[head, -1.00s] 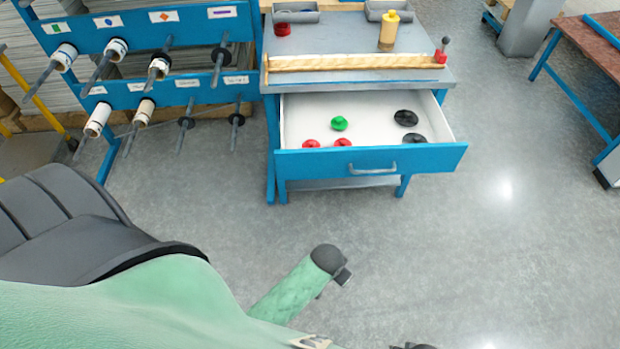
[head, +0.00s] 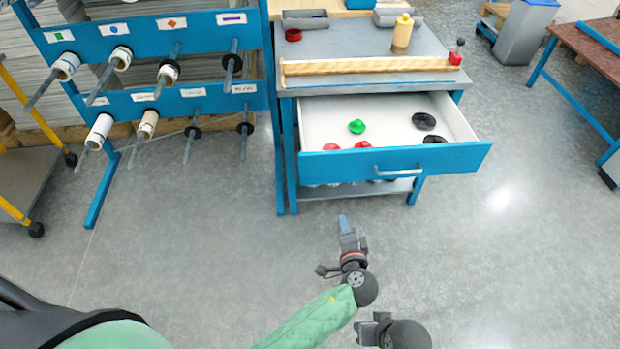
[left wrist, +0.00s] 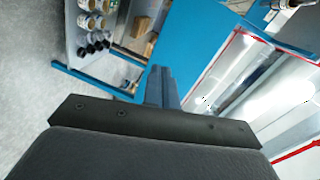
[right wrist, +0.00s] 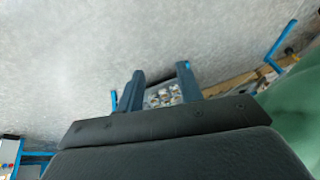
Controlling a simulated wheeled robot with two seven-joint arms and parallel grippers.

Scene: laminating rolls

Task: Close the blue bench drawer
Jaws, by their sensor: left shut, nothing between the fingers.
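The blue bench drawer (head: 455,159) is pulled out from the bench, with its white inside showing and a grey handle (head: 397,169) on its front. Inside lie a green piece (head: 356,127), red pieces (head: 362,145) and black round pieces (head: 424,121). My left gripper (head: 343,222) is shut and empty, in front of and below the drawer front, apart from it. Its closed fingers (left wrist: 160,86) show in the left wrist view near a blue panel. My right gripper (right wrist: 160,80) is open and empty in the right wrist view, facing the floor.
The bench top (head: 365,45) carries a wooden strip (head: 370,66), a yellow bottle (head: 402,34) and grey trays. A blue roll rack (head: 190,50) stands left of the bench. A table (head: 590,45) stands at the far right. The floor before the drawer is clear.

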